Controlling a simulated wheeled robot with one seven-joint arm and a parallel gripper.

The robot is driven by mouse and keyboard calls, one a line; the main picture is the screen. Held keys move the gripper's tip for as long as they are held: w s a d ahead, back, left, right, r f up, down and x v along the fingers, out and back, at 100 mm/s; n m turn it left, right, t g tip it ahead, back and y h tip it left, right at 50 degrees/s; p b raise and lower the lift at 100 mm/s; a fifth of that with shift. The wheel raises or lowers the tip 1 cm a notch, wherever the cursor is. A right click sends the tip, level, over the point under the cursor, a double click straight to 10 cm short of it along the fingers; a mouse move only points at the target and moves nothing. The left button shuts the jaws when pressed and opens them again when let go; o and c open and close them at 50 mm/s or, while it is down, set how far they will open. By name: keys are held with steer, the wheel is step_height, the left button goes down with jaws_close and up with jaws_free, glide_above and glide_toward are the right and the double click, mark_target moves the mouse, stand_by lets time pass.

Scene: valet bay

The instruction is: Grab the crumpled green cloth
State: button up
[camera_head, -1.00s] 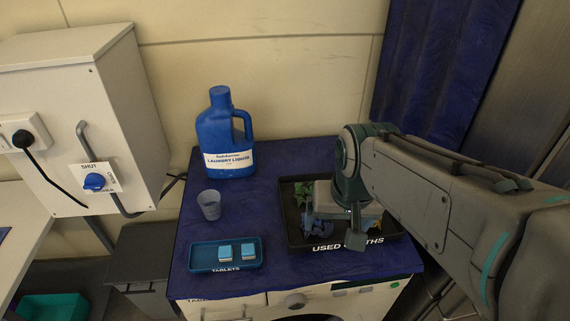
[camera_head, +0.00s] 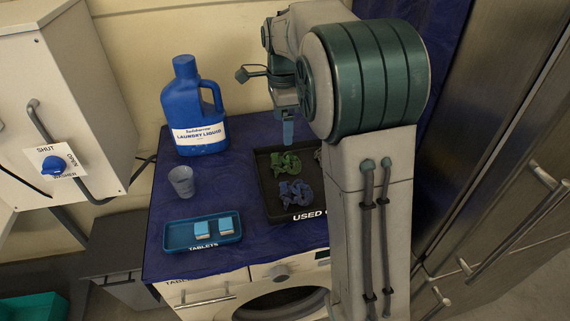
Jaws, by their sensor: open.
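The crumpled green cloth (camera_head: 286,163) lies in the black tray (camera_head: 272,205) lettered "USED", the rest of its label hidden by my arm. A crumpled blue cloth (camera_head: 294,193) lies just in front of it in the same tray. My gripper (camera_head: 288,132) is above the back of the tray, pointing down, apart from the green cloth. A blue fingertip shows; the gap between the fingers is hard to see. My arm hides the right part of the tray.
A blue laundry liquid bottle (camera_head: 195,110) stands at the back left of the washer top. A cup (camera_head: 182,181) and a blue tray (camera_head: 178,237) with tablets are to the left. Steel cabinets (camera_head: 500,150) stand close on the right.

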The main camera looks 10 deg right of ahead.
glide_above(285, 159)
steer(key=f, duration=0.7)
steer(key=shift+a, duration=0.25)
steer(key=shift+d+f, duration=0.15)
steer(key=shift+f, duration=1.25)
steer(key=shift+d+f, duration=0.15)
steer(key=shift+f, duration=1.25)
steer(key=c, duration=1.1)
